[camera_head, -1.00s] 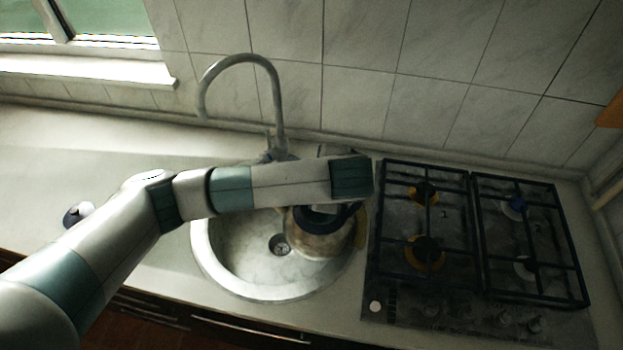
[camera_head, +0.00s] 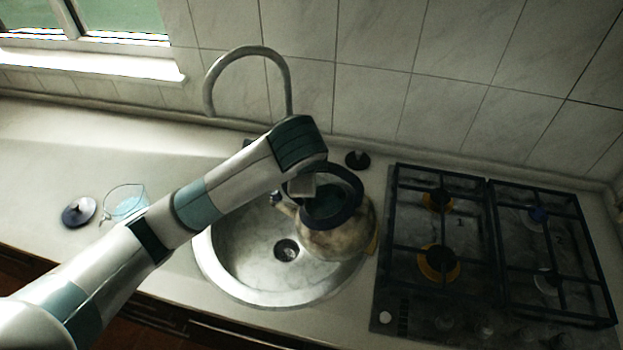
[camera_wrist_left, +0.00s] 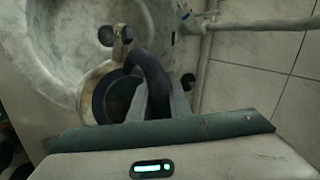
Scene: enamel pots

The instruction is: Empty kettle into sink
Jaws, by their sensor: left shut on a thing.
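The kettle (camera_head: 338,241) has a pale, stained body, a dark blue rim and a dark handle. It is over the right part of the round sink (camera_head: 232,278), with its spout toward the left. The sink's drain (camera_head: 287,250) is visible to the left of the kettle. My left gripper (camera_head: 302,188) is shut on the kettle's handle. In the left wrist view my left gripper (camera_wrist_left: 158,103) has its fingers on either side of the dark handle, and the kettle (camera_wrist_left: 93,82) shows its open top. I cannot tell whether the kettle touches the sink. My right gripper is not in view.
A tall curved faucet (camera_head: 288,90) rises behind the sink. A gas stove (camera_head: 480,245) is close on the right. A dark lid (camera_head: 79,211) and a glass cup (camera_head: 124,201) sit on the left counter. A small dark knobbed object (camera_head: 357,159) stands behind the kettle.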

